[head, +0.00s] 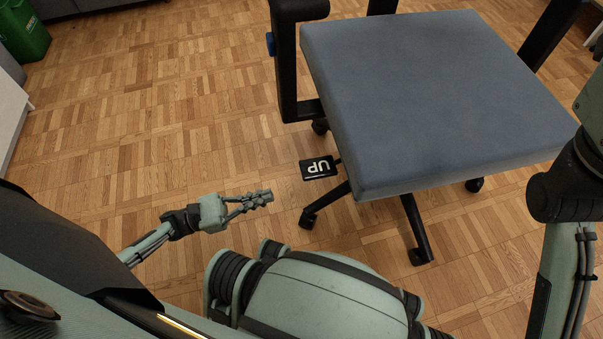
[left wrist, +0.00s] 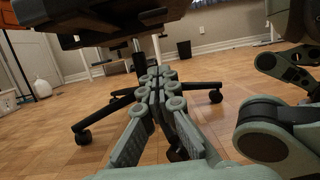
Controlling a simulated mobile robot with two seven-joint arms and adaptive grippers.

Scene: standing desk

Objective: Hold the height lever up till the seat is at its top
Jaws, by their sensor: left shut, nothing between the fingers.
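The blue-grey chair seat (head: 430,100) fills the upper right of the head view. The height lever (head: 320,168), a black paddle marked "UP", sticks out from under the seat's left side. My left gripper (head: 263,198) is shut and empty, to the left of the paddle and apart from it, nearer my body. In the left wrist view my closed left fingers (left wrist: 160,76) point toward the chair's column and wheeled base (left wrist: 118,98), with the dark underside of the chair above. My right gripper is out of view; only my right arm shows.
A black armrest (head: 285,65) rises at the seat's left side, close to the lever. Chair legs with casters (head: 418,256) spread below the seat. The parquet floor (head: 150,120) left of the chair is clear. A green bin (head: 24,30) stands at the far left.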

